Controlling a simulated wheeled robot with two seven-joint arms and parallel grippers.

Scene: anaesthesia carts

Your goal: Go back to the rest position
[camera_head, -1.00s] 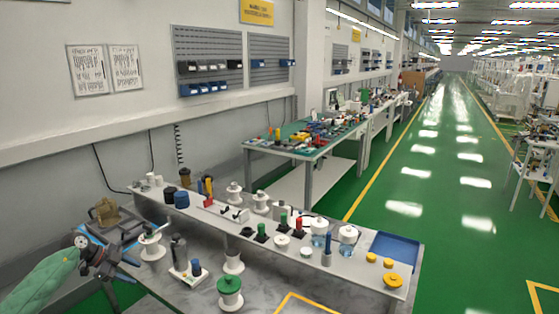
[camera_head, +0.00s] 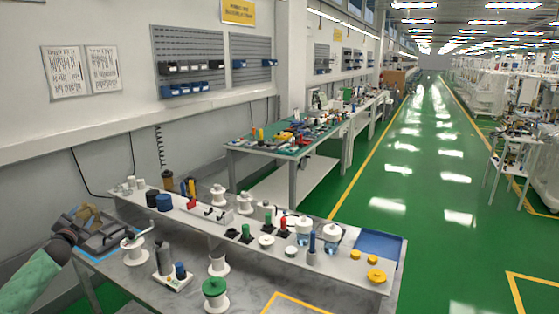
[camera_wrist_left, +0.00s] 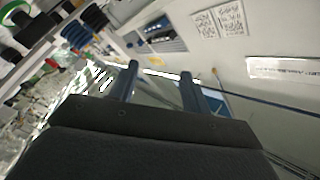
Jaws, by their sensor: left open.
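My left gripper (camera_head: 98,234) is at the left end of the workbench in the head view, on the end of my green-sleeved arm. It is partly hard to make out against a brown object there. In the left wrist view my left gripper (camera_wrist_left: 159,82) has its two dark fingers apart, with nothing between them. My right gripper is not in view.
The grey workbench (camera_head: 145,285) holds a white spool with a green top (camera_head: 215,294), a grey cylinder (camera_head: 163,258) and a raised shelf of small parts. A blue tray (camera_head: 380,245) lies at its right end.

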